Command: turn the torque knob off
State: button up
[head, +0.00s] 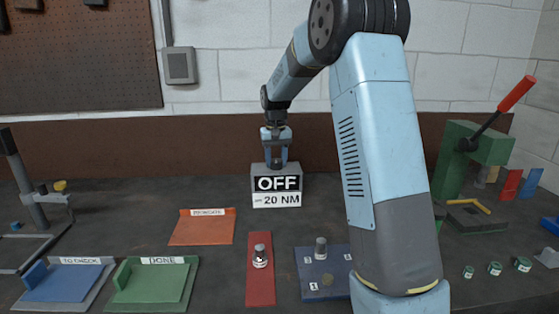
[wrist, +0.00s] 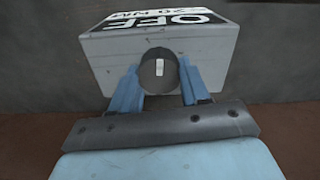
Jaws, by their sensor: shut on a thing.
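The torque knob (wrist: 158,68) is a dark round knob with a white mark, on top of a grey box (wrist: 103,48). In the head view the box (head: 258,171) stands at the back of the bench, with a front label (head: 277,184) reading "OFF" and "20 NM". My gripper (wrist: 159,88) is shut on the knob, with one blue finger on each side of it. In the head view my gripper (head: 276,160) points down onto the box top, and the knob is mostly hidden between the fingers.
An orange tray (head: 203,230), a blue tray (head: 62,284) and a green tray (head: 145,285) lie at the left. A red strip (head: 260,286) and a dark blue plate (head: 315,262) lie in front. A green press (head: 462,165) with a red-handled lever stands at the right.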

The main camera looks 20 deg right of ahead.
aim_at(276, 160)
jog(key=shift+s+f+n, duration=0.1)
jog(key=shift+f+n, duration=0.05)
jog(key=shift+n, duration=0.35)
jog(key=o, duration=1.1)
jog(key=shift+c, duration=0.2)
jog(key=shift+r, duration=0.2)
notch_tip(276, 160, up, 14)
jog(key=shift+f, duration=0.25)
